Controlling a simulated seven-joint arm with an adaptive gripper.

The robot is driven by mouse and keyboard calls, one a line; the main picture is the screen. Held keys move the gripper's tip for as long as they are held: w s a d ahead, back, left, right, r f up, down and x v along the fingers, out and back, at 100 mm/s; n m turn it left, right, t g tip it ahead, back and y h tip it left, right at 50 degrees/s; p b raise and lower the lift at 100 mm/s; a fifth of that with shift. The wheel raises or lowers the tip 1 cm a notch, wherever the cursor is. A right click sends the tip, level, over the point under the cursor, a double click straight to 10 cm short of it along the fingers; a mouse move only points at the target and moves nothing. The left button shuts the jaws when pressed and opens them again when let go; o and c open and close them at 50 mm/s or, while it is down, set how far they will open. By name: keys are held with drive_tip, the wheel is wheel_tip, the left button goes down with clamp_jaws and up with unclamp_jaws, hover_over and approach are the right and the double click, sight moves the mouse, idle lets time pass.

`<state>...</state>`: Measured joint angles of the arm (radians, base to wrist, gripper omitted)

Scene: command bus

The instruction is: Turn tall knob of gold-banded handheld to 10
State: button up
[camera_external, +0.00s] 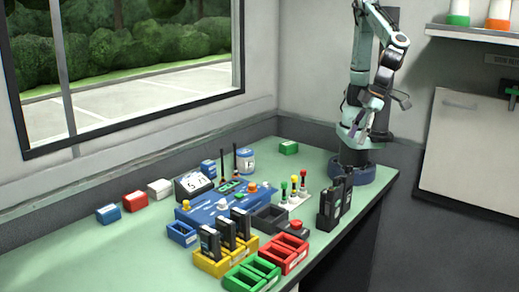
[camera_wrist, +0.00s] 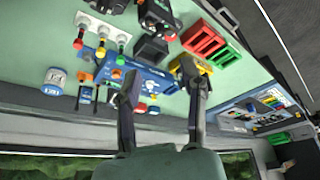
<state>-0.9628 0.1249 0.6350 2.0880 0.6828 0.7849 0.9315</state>
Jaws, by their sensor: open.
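My gripper (camera_wrist: 160,82) is open and empty, its two dark fingers apart in the wrist view. In the external view my arm is folded up at the back right, well above the table. Several dark handhelds stand on the table: a group (camera_external: 225,233) in the yellow holders, and a pair with a front handheld (camera_external: 330,208) and a rear one (camera_external: 346,190) at the right edge. One dark handheld (camera_wrist: 160,17) also shows at the top of the wrist view. I cannot make out a gold band, the tall knob or its scale on any of them.
Red trays (camera_external: 284,255), green trays (camera_external: 252,273) and yellow holders (camera_external: 212,264) line the front. A blue panel (camera_external: 205,213) lies behind them. A white block (camera_external: 293,201) carries coloured upright knobs.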

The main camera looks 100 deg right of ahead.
drive_tip(key=n+g, duration=0.4)
drive_tip(key=n, duration=0.6)
hover_over(335, 178)
drive_tip(key=shift+h, duration=0.4)
wheel_tip(335, 178, down, 5)
drive_tip(key=shift+d+r, duration=0.1)
wheel_tip(335, 178, down, 6)
drive_tip(key=shift+w+f, duration=0.15)
drive_tip(key=shift+c, duration=0.3)
clamp_jaws()
